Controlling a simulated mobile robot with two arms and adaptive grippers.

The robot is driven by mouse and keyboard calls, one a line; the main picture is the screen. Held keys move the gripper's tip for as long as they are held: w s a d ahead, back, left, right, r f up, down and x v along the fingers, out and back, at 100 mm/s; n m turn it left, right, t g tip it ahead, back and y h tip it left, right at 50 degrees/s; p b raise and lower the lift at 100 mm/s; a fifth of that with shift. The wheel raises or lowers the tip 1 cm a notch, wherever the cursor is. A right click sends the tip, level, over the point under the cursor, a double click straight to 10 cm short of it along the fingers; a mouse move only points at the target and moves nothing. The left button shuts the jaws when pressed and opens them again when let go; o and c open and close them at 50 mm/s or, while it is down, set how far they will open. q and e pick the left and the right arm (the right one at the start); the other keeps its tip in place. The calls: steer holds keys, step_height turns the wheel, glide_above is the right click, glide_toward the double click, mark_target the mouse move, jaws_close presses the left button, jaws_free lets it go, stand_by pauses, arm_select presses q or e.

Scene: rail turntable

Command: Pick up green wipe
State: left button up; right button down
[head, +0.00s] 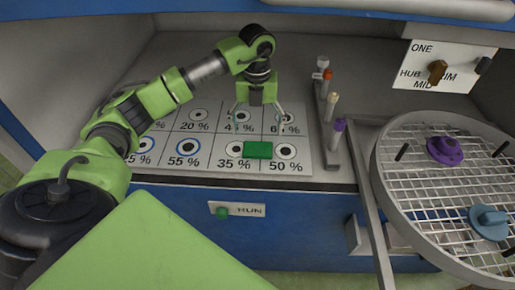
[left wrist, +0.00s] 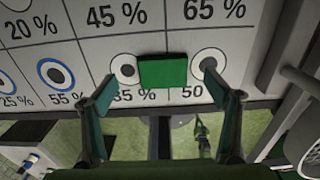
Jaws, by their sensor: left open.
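The green wipe (head: 258,150) is a small flat green block lying on the percentage chart between the "35 %" and "50 %" circles. It also shows in the left wrist view (left wrist: 163,71), between and just beyond my fingertips. My left gripper (head: 258,112) is open and empty, pointing down over the chart above the wipe. In the left wrist view its two fingers (left wrist: 162,90) stand apart on either side of the wipe, not touching it. My right gripper is not in view.
The white chart (head: 190,143) has circles with percentages. A rack with several coloured-top vials (head: 332,105) stands right of it. A round wire-mesh turntable (head: 440,190) holds a purple knob (head: 445,150) and a blue knob (head: 489,222).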

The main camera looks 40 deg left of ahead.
mark_target(258, 143)
arm_select(q)
steer(key=f+p, duration=0.1)
steer(key=f, duration=0.4)
steer(key=shift+d+f, duration=0.1)
steer(key=shift+d, duration=0.1)
steer(key=shift+c, duration=0.4)
steer(key=shift+s, duration=0.1)
steer(key=c, duration=0.9)
